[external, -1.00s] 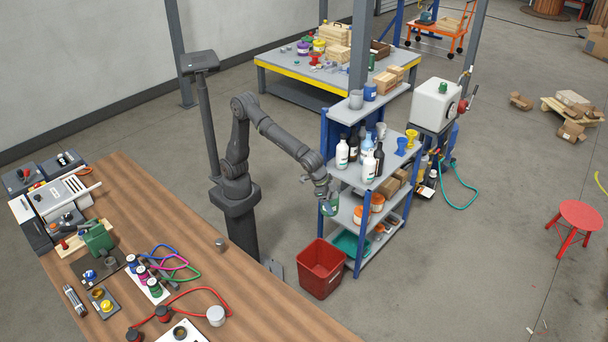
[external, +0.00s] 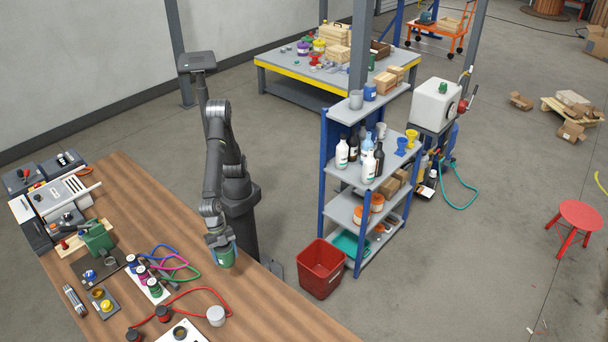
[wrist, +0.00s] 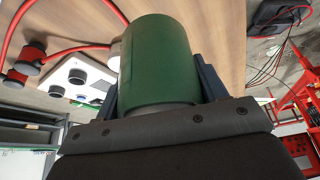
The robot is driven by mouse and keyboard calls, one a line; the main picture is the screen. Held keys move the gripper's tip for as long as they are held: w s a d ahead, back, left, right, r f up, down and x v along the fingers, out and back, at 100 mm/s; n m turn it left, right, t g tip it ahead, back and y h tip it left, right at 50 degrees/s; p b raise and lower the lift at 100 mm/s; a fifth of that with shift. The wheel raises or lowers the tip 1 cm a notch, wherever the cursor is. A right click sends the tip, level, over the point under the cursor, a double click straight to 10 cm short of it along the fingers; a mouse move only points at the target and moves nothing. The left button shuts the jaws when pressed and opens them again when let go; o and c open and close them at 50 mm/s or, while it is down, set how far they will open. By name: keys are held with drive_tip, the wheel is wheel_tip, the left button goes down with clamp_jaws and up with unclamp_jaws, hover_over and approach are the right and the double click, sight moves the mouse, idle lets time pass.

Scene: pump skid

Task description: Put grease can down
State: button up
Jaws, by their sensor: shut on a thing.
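The grease can is a green cylinder (external: 225,256). In the external view it hangs below my gripper (external: 220,243), at the right edge of the wooden workbench (external: 270,305). My gripper is shut on it. In the wrist view the green can (wrist: 158,60) fills the middle, with a dark finger on each side of it. The wood surface shows behind it. I cannot tell whether the can's bottom touches the bench.
Red hose (external: 190,292) with dark end caps and a white round cap (external: 216,315) lie near the can on the bench. Colored-hose fittings (external: 143,278) stand to the left. A red bin (external: 321,268) and a shelf rack (external: 345,208) stand right of the bench.

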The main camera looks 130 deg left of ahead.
drive_tip(key=s+d+f+m+h, duration=0.1)
drive_tip(key=s+d+f, duration=0.15)
drive_tip(key=s, duration=0.35)
drive_tip(key=s+d+f+m, duration=0.1)
drive_tip(key=s+d+m, duration=0.1)
drive_tip(key=s+d, duration=0.3)
drive_tip(key=shift+g, duration=0.3)
drive_tip(key=w+a+f, duration=0.1)
drive_tip(key=w+f, duration=0.1)
drive_tip(key=w, duration=0.1)
drive_tip(key=w+a+f, duration=0.1)
drive_tip(key=w+f, duration=0.1)
drive_tip(key=w, duration=0.2)
drive_tip(key=w+a+f, duration=0.1)
drive_tip(key=w+f, duration=0.2)
drive_tip(key=shift+w+a+f, duration=0.1)
drive_tip(key=shift+w+a, duration=0.05)
drive_tip(key=shift+a, duration=0.25)
drive_tip(key=shift+w+f, duration=0.1)
drive_tip(key=shift+f, duration=1.95)
drive_tip(key=shift+f, duration=0.1)
drive_tip(key=o, duration=1.4)
drive_tip(key=shift+c, duration=0.2)
